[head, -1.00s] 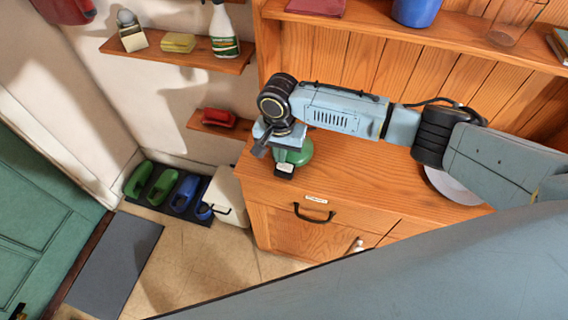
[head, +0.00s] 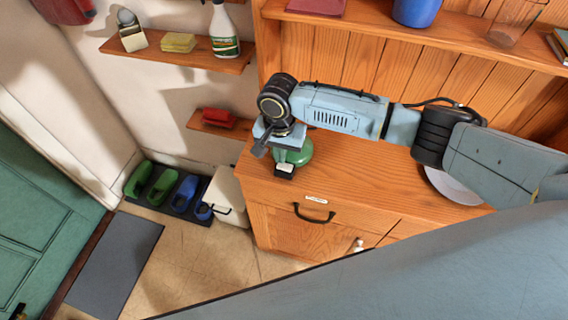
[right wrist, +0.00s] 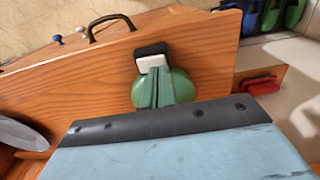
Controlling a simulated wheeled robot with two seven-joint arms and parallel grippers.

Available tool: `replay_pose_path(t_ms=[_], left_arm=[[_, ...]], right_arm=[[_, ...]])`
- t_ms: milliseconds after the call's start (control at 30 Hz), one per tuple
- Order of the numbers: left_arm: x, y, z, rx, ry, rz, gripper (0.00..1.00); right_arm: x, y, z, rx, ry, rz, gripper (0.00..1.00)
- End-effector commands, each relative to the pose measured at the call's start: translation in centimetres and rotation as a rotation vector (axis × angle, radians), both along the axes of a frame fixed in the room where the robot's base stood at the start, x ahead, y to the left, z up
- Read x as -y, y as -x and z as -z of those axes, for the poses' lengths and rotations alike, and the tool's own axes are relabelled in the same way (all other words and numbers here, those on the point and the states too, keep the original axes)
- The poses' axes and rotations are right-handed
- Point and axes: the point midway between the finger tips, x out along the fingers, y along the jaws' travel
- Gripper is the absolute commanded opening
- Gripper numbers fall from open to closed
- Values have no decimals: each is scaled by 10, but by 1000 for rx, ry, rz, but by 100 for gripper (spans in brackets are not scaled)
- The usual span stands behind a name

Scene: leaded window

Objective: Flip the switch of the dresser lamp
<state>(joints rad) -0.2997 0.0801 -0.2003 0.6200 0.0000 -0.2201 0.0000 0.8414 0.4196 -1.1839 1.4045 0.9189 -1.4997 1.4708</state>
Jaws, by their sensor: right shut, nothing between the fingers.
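The dresser lamp's round green base (head: 304,153) sits on the left end of the wooden dresser top, mostly covered by my right wrist in the head view. The base also shows in the right wrist view (right wrist: 181,90). Its switch, a white rocker (right wrist: 152,63) in a black housing, sticks out on the side toward the dresser's front edge; it also shows in the head view (head: 286,167). My right gripper (right wrist: 160,75) is shut and empty, pointing down over the base, with its fingertips close to the white rocker. I cannot tell whether they touch. My left gripper is not in view.
The dresser top (head: 375,165) is clear between the lamp and a pale plate (head: 452,188) under my right arm. A shelf (head: 420,37) with a blue pot (head: 417,10) runs above. A small wall shelf holds a red object (head: 218,118) to the left.

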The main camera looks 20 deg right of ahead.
Motion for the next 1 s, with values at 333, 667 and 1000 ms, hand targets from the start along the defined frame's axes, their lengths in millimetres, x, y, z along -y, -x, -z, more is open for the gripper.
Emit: replay_pose_path(t_ms=[333,667,1000], left_arm=[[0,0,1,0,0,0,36],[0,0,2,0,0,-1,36],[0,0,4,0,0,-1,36]], right_arm=[[0,0,1,0,0,0,0],[0,0,6,0,0,0,0],[0,0,11,0,0,1,0]])
